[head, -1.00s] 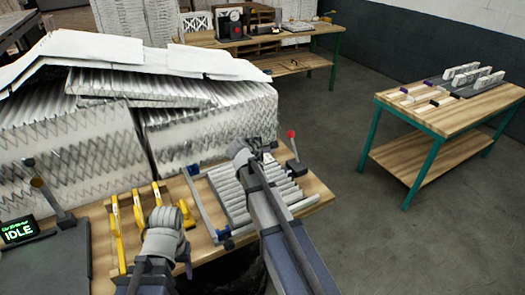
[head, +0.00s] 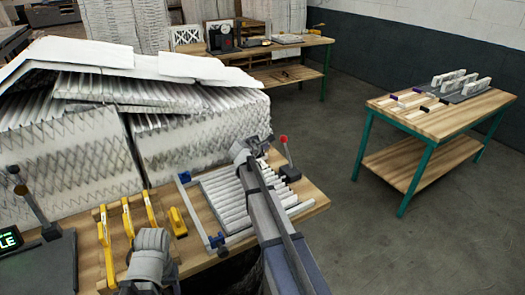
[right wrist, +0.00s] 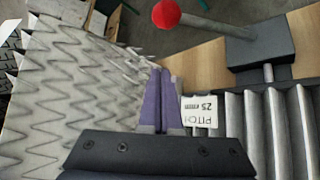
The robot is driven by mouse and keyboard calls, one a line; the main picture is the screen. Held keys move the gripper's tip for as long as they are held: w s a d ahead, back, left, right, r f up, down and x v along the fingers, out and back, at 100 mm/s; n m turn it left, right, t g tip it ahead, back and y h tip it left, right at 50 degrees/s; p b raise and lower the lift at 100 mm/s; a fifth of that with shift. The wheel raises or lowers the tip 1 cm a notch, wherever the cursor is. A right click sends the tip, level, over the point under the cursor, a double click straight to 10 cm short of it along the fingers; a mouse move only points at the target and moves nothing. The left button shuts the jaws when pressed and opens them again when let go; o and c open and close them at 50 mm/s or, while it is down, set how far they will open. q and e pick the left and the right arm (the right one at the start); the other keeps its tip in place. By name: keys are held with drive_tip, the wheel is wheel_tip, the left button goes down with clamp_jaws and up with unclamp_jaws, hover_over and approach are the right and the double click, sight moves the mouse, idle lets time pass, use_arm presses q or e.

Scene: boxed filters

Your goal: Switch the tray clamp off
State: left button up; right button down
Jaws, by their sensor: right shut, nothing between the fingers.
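The clamp lever has a red ball knob (head: 283,138) on a grey rod, standing up from a dark block at the tray's far right corner. In the right wrist view the red knob (right wrist: 166,13) is at the top, its rod running right to the dark block (right wrist: 262,42).
Large white pleated filters (head: 190,140) stack close on the left. A dark unit with a lever and green display (head: 10,238) is at far left. Open floor lies right of the bench.

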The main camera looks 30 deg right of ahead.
sight(287, 152)
drive_tip(key=d, duration=0.3)
drive_tip(key=d+p, duration=0.1)
drive_tip(key=shift+d+r, duration=0.25)
drive_tip(key=shift+d, duration=0.15)
drive_tip(key=shift+s, duration=0.15)
drive_tip(key=shift+s+r, duration=0.2)
drive_tip(key=shift+s, duration=0.1)
